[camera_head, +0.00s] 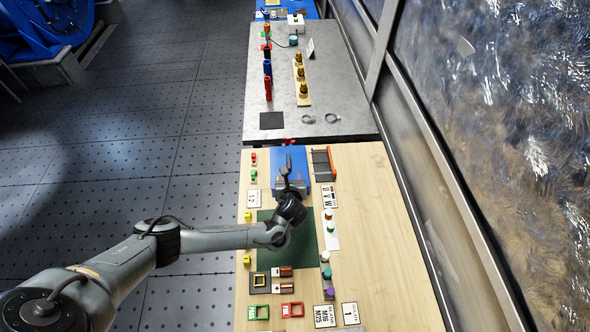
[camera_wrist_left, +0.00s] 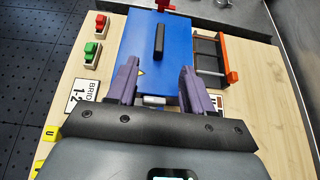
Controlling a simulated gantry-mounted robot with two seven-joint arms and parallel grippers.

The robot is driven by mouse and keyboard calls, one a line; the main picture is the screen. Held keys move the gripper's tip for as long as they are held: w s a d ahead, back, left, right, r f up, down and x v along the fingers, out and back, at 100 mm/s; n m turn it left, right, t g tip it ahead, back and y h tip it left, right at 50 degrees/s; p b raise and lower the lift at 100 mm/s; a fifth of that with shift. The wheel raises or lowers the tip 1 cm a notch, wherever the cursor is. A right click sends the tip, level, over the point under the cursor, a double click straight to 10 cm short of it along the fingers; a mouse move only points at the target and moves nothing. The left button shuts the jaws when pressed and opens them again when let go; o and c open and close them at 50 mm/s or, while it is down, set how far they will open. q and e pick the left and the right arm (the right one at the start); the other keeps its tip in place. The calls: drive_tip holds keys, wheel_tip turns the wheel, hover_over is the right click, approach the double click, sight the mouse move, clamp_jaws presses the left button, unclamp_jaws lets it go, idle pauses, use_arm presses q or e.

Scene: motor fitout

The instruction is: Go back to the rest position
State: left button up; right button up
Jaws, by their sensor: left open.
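My left gripper (camera_head: 287,172) is over the wooden table, at the blue box (camera_head: 301,156) near the table's far end. In the left wrist view the two purple fingers of my left gripper (camera_wrist_left: 157,85) stand apart with nothing between them. The blue box (camera_wrist_left: 138,50) with a black handle (camera_wrist_left: 159,40) on its top lies beyond and below the fingers. My left arm reaches in from the lower left of the head view. My right gripper does not show in either view.
A green mat (camera_head: 309,222) lies under my wrist. An orange-edged rack (camera_wrist_left: 226,55) stands right of the box. Red and green blocks (camera_wrist_left: 92,50) sit to its left. A grey table (camera_head: 330,80) adjoins beyond. The wooden table's right side (camera_head: 375,230) is bare.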

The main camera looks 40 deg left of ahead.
use_arm(q)
drive_tip(key=s+d+f+n+g+h, duration=0.2)
drive_tip(key=s+d+n+g+h, duration=0.35)
drive_tip(key=s+d+n, duration=1)
drive_tip(key=s+a+r+n+h, duration=0.1)
drive_tip(key=s+r+n, duration=0.35)
drive_tip(key=s, duration=0.35)
drive_tip(key=s+a+r+n+h, duration=0.1)
drive_tip(key=s+r+n+h, duration=0.15)
drive_tip(key=s+n, duration=0.4)
wheel_tip(320, 180, up, 14)
drive_tip(key=s+y+p, duration=0.1)
drive_tip(key=p, duration=1.1)
drive_tip(key=shift+a+f+p, duration=0.15)
drive_tip(key=shift+a+p, duration=0.2)
